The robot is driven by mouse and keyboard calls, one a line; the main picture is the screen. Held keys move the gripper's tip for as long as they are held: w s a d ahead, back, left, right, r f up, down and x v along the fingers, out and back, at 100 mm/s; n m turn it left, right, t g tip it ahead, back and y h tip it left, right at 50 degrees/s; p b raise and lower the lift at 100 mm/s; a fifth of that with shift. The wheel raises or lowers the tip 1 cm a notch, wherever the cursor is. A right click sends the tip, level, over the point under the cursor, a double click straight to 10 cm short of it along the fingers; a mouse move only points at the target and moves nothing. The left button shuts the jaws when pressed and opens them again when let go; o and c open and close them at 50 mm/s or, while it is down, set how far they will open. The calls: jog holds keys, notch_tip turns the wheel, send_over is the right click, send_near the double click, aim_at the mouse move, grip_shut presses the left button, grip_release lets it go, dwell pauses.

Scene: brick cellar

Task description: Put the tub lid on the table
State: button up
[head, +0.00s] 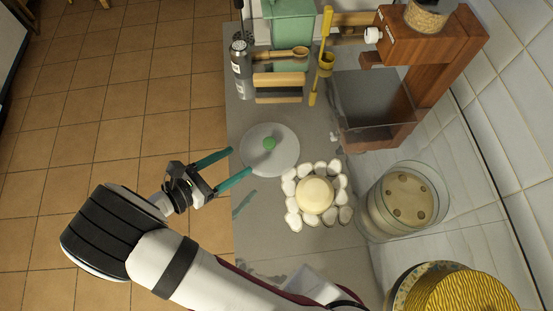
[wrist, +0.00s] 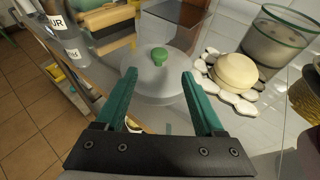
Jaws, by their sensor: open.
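The tub lid, a pale grey round disc (head: 257,160) with a green knob (head: 270,143), is at the left side of the grey table (head: 251,220). The lid also shows in the wrist view (wrist: 151,88), with its knob (wrist: 160,56) upward. I cannot tell whether a tub is beneath it. My gripper (head: 241,161) is open and empty, with two long green fingers. In the head view its tips are at the lid's lower left edge, short of the knob. In the wrist view the tips (wrist: 159,75) stand to either side below the knob.
A cream round object (head: 315,195) sits on a white pebble mat (head: 293,220) right of the lid. A glass jar (head: 405,200) stands farther right. Bare table lies below the lid.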

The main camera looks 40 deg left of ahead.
jog(key=w+d+r+m+g+h, duration=0.2)
jog(key=w+d+r+m+g, duration=0.15)
jog(key=d+m, duration=0.3)
jog(key=w+d+r+m+g+h, duration=0.25)
jog(key=d+r+m, duration=0.2)
jog(key=d, duration=0.35)
jog(key=w+d+r+m+g+h, duration=0.2)
jog(key=w+d+r+m+g, duration=0.15)
jog(key=d+m, duration=0.3)
jog(key=s+d+r+m+g+y, duration=0.2)
jog(key=s+d+m+y, duration=0.3)
jog(key=m, duration=0.6)
jog(key=s+d+r+m+g+y, duration=0.2)
jog(key=s+d+m+y, duration=0.3)
jog(key=m, duration=0.6)
jog(key=shift+s+d+r+y, duration=0.15)
jog(key=shift+d+y, duration=0.2)
jog(key=shift+d, duration=0.6)
